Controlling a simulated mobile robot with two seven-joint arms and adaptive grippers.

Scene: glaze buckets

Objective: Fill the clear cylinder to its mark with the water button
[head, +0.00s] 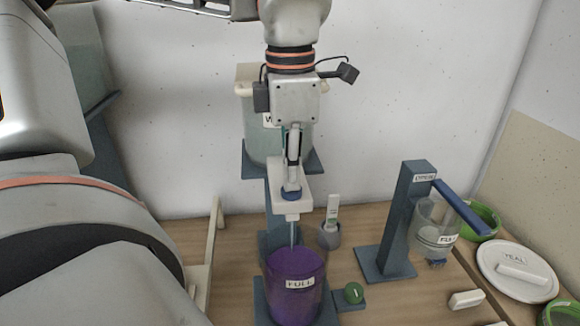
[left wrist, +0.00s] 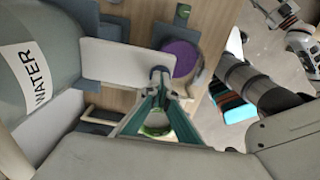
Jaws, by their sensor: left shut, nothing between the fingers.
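The clear cylinder (head: 308,306) stands under the water spout, holding purple liquid (head: 290,268); the liquid also shows in the left wrist view (left wrist: 181,56). Its FULL label (head: 300,283) faces me; the exact level against the mark is hard to tell. My left gripper (head: 292,187) is shut and empty, pointing down with its tips at the blue water button (head: 291,195) on the white dispenser head (head: 292,211). A thin stream runs from the spout into the cylinder. In the left wrist view the closed fingertips (left wrist: 159,75) meet the dispenser's end. My right gripper is not seen.
The water tank (head: 262,140) stands behind the dispenser, with its WATER label in the left wrist view (left wrist: 36,75). A green knob (head: 353,292) sits right of the cylinder. A blue stand (head: 408,220) with a hanging clear cup (head: 436,222) and a white plate (head: 517,270) are at right.

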